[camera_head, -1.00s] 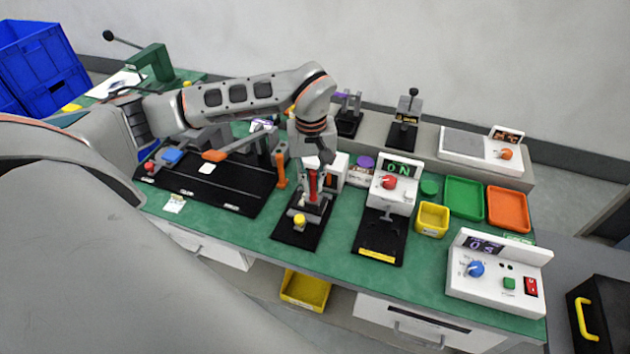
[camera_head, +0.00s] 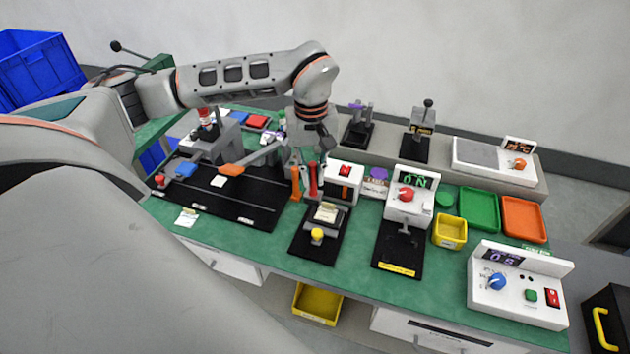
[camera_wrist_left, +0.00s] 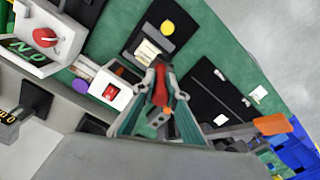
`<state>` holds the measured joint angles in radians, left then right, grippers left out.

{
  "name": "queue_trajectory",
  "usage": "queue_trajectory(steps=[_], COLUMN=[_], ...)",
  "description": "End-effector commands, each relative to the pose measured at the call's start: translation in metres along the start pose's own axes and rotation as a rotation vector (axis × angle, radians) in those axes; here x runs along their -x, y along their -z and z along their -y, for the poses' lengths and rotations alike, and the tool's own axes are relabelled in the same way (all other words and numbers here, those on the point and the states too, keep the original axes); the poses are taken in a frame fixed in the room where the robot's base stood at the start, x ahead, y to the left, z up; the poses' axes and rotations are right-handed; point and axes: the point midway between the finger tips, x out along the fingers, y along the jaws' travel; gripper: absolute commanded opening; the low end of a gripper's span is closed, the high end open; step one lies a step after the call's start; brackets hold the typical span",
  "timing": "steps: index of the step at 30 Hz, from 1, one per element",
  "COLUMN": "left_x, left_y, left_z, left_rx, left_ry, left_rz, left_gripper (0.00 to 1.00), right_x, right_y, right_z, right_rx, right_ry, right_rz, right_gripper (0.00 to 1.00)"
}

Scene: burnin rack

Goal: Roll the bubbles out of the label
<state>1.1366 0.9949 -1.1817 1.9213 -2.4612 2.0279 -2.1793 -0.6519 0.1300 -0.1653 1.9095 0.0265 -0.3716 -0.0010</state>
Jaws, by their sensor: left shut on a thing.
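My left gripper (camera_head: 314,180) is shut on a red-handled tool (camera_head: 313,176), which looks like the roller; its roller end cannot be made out. In the left wrist view the red handle (camera_wrist_left: 159,88) sits between the fingertips (camera_wrist_left: 160,82). A cream label (camera_head: 327,212) lies on a small grey fixture with a yellow knob (camera_head: 317,235). The label also shows in the left wrist view (camera_wrist_left: 148,51). The gripper is just behind and left of the label, apart from it. Bubbles are too small to see. My right gripper is not in view.
An orange upright piece (camera_head: 295,182) stands close left of the gripper. A long black mat (camera_head: 245,205) lies left; the ON-display unit (camera_head: 408,208) stands right. Green bench shows along the front.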

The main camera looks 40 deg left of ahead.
Motion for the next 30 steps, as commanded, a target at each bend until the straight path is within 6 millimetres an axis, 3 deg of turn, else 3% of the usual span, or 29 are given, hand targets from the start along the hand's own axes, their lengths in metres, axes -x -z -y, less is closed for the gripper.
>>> queue_trajectory(steps=[9, 26, 30], left_x=[0.026, 0.027, 0.029], left_y=[-0.004, -0.005, -0.017], left_z=[0.002, 0.002, -0.011], left_rx=[0.016, 0.013, -0.108], left_ry=[-0.002, -0.002, -0.009], left_rz=[-0.002, -0.001, 0.0], left_gripper=[0.0, 0.0, 0.0], right_x=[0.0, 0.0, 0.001], right_y=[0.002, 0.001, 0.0], right_z=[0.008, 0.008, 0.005], right_rx=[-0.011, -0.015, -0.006], right_ry=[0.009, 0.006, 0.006], right_rz=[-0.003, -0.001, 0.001], right_gripper=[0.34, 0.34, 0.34])
